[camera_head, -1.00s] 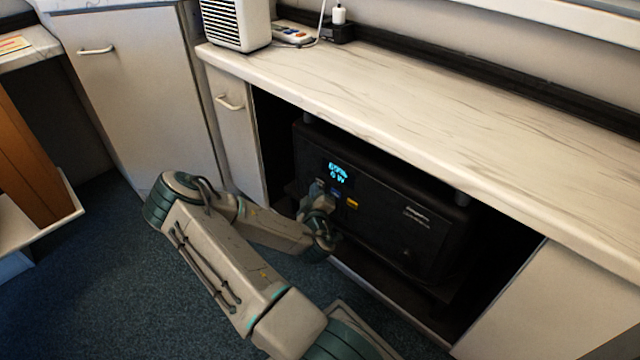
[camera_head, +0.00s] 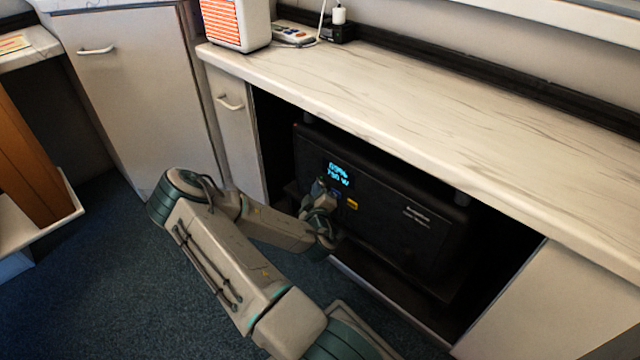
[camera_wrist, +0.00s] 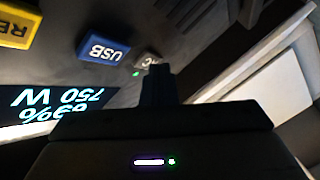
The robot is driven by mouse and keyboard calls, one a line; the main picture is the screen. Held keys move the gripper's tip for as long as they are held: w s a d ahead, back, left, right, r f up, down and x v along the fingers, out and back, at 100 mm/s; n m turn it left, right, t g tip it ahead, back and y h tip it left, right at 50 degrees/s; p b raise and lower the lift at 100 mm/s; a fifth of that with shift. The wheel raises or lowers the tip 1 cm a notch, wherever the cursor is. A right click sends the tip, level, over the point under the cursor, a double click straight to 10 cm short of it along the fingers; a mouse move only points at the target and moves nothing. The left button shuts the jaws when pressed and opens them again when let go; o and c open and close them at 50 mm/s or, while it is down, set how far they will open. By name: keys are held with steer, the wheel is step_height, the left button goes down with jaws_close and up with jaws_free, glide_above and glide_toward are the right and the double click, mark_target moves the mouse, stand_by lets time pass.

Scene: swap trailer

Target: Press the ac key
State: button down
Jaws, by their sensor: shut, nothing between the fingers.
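The black power station (camera_head: 400,220) sits in the open cabinet bay, its display (camera_head: 338,174) lit. In the wrist view the display (camera_wrist: 60,104) appears upside down and reads 69% and 750 W. The grey ac key (camera_wrist: 146,60) is partly hidden behind my fingertips, with a small green light lit beside it. My gripper (camera_wrist: 158,78) is shut and empty, its tips right at the ac key; I cannot tell whether they touch it. In the head view my gripper (camera_head: 322,194) is at the front panel and covers the ac key.
The blue USB key (camera_wrist: 104,50) is beside the ac key, and a yellow key (camera_wrist: 17,26) is farther along. The countertop (camera_head: 430,110) overhangs the bay. A heater (camera_head: 234,22) with a glowing orange front stands on it. A cabinet door (camera_head: 145,110) is at left.

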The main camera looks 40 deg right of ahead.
steer(key=shift+a, duration=0.1)
steer(key=shift+s+a, duration=0.1)
steer(key=shift+a, duration=0.65)
steer(key=a, duration=0.5)
steer(key=shift+s, duration=0.2)
stand_by(0.7)
